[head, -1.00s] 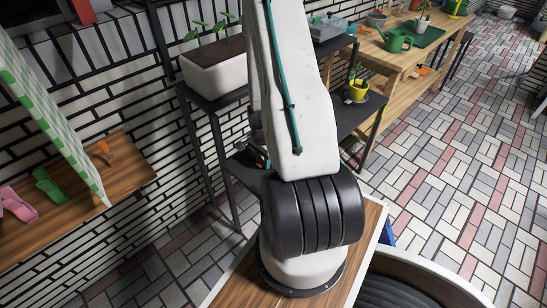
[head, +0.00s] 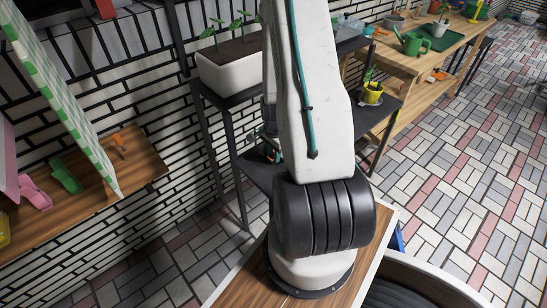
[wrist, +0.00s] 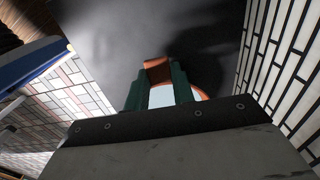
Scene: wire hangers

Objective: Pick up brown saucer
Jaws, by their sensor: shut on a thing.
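In the wrist view my gripper (wrist: 159,86) has its two dark green fingers closed on the brown saucer (wrist: 158,70). The saucer shows as an orange-brown piece between and just past the fingertips, with more orange-brown showing right of the fingers. A pale patch shows between the fingers. Most of the saucer is hidden by the gripper. In the head view my arm blocks most of the gripper area; a small teal and orange patch shows by the lower dark shelf, too small to tell.
A dark shelf rack (head: 245,120) holds a white planter (head: 230,72) with seedlings. A wooden bench (head: 400,62) carries a green watering can (head: 414,44). A wooden wall shelf (head: 85,195) is at left. Tiled floor at right is clear.

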